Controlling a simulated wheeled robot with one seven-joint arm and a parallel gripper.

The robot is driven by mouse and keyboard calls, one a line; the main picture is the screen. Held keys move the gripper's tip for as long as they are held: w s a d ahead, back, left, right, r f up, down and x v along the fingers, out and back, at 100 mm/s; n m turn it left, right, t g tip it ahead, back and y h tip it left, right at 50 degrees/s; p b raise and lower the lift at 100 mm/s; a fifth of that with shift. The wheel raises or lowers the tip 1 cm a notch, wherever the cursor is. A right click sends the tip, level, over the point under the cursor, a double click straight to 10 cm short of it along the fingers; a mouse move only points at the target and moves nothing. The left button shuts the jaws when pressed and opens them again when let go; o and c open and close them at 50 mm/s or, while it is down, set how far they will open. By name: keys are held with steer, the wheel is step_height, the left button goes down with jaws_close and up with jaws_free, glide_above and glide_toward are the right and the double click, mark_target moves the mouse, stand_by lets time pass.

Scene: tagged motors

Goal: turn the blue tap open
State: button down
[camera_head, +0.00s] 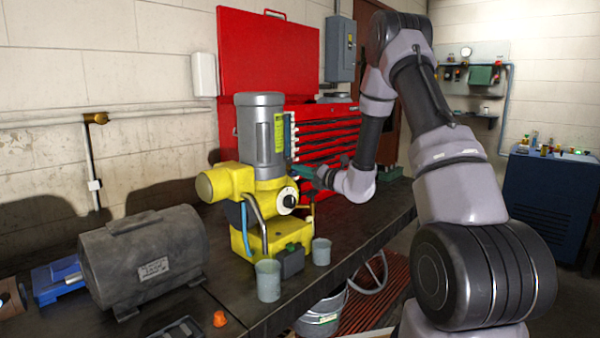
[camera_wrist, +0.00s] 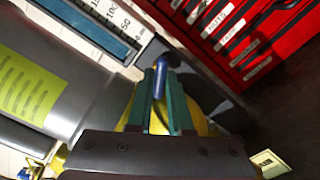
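The blue tap shows in the wrist view as a small dark blue curved handle (camera_wrist: 161,66) beside the yellow housing. My gripper (camera_wrist: 161,78) has its two teal fingers close together, one on each side of this handle, and looks shut on it. The contact itself is partly hidden between the fingers. In the head view my gripper (camera_head: 299,172) reaches in from the right, beside the yellow machine (camera_head: 235,185) with its grey upright motor (camera_head: 260,135). I cannot make out the tap there.
A dark grey motor (camera_head: 145,258) lies at the left of the bench (camera_head: 340,250). Two grey cups (camera_head: 268,281) and (camera_head: 321,252) stand at the machine's front. A red tool cabinet (camera_head: 325,140) is close behind. A bucket (camera_head: 322,314) stands below the bench edge.

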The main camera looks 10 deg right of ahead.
steer(key=shift+n, duration=8.2)
steer(key=shift+n, duration=0.3)
steer(key=c, duration=0.8)
jaws_free()
